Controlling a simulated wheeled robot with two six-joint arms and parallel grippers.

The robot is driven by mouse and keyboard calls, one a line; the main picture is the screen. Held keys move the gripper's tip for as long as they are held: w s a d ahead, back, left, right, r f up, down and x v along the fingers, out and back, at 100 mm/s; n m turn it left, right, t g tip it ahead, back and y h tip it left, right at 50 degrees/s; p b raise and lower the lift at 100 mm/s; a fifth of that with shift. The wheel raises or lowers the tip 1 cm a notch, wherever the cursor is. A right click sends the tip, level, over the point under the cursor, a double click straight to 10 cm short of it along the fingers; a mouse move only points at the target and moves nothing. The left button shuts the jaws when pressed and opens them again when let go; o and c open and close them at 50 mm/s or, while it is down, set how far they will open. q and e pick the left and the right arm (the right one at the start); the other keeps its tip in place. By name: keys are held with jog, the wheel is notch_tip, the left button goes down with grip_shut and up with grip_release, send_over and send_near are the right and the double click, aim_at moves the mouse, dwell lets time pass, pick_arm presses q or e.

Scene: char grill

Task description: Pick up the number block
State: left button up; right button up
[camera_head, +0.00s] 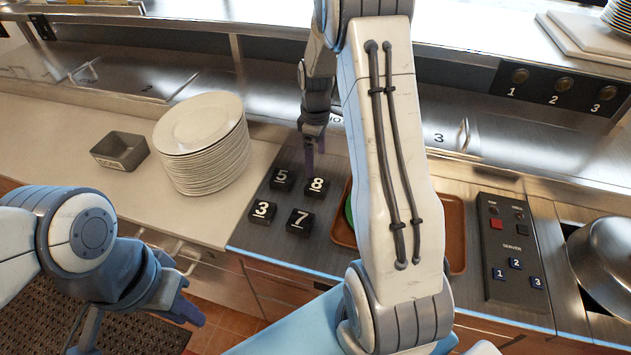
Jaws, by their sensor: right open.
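My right gripper (314,150) points down just behind and above blocks 5 and 8. It is open, and its fingertips are close to block 8; I cannot tell whether they touch it. My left gripper (150,318) hangs low at the lower left, off the counter and away from the blocks. Its jaw opening is unclear.
A stack of white plates (200,140) and a small grey bin (120,150) stand left of the blocks. A brown tray (455,235) is partly hidden behind my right arm. A server button panel (512,250) and a metal pot (605,265) are at right.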

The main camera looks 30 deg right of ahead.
jog(key=p, duration=0.1)
send_over(317, 184)
jog(key=f, duration=0.5)
jog(key=shift+s+a+f, duration=0.15)
jog(key=shift+s, duration=0.1)
jog(key=f+p, duration=0.1)
jog(key=f, duration=0.1)
jog(key=f+p, duration=0.2)
jog(key=shift+w+f, duration=0.2)
jog(key=shift+f, duration=0.4)
jog(key=shift+c, duration=0.3)
jog(key=c, duration=1.3)
jog(key=shift+o, duration=0.2)
jog(key=shift+r, duration=0.1)
